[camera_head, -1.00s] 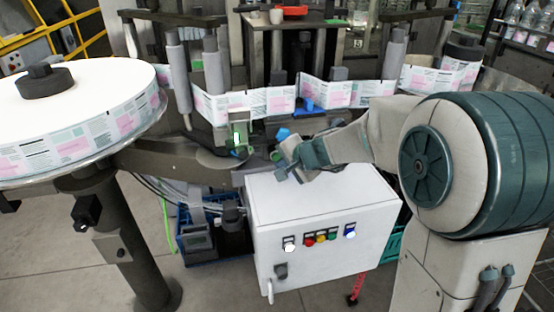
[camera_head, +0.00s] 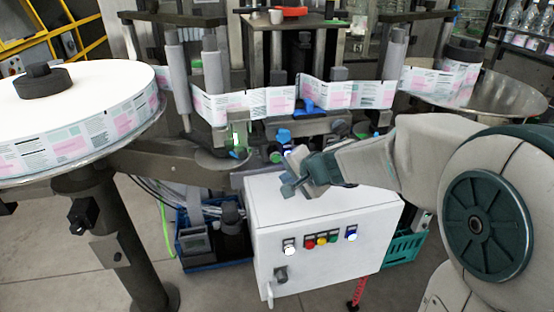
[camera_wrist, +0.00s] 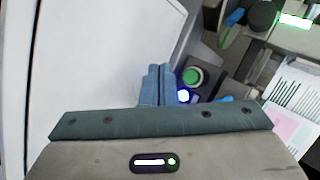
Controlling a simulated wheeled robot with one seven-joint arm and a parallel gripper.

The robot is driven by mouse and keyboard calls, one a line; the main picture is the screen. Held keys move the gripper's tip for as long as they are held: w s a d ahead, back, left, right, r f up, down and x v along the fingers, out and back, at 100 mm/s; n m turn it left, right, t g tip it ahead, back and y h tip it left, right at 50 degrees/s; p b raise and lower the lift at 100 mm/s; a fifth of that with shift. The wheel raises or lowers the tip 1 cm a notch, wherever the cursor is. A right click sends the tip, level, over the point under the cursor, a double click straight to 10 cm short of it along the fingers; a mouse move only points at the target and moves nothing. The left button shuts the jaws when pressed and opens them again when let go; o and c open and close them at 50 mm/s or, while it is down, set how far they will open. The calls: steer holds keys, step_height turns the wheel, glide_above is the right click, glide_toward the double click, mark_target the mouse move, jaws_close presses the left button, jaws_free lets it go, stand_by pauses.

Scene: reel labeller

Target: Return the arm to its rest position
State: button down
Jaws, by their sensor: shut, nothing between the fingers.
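My gripper (camera_head: 290,188) is in front of the labelling machine, above the top of the white control box (camera_head: 325,235). In the wrist view my gripper (camera_wrist: 158,70) has its two blue-grey fingers pressed together, with nothing between them. My arm comes in from the right of the head view, its forearm bent toward the middle. In the wrist view the white box (camera_wrist: 100,60) lies to the left of the fingers. A green round button (camera_wrist: 193,76) and a lit blue-white lamp (camera_wrist: 183,96) are just right of the fingers.
A large label reel (camera_head: 70,140) stands at the left on a dark post. The label web (camera_head: 345,94) runs across the machine behind my gripper. A blue crate (camera_head: 215,262) and a teal crate (camera_head: 404,250) are on the floor either side of the box. Open floor lies in front.

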steer(key=shift+s+r, duration=0.2)
steer(key=shift+s, duration=0.05)
steer(key=s+d+n+g+h+p, duration=0.1)
steer(key=s+d+n+g+h, duration=0.1)
steer(key=s+d, duration=0.5)
steer(key=s+d+n+g+h+p, duration=0.2)
steer(key=s+d+n+h, duration=0.2)
steer(key=s, duration=1.1)
steer(key=d+n, duration=0.1)
steer(key=d, duration=0.2)
steer(key=shift+s+d+r+n+g, duration=0.3)
steer(key=shift+s+g, duration=0.1)
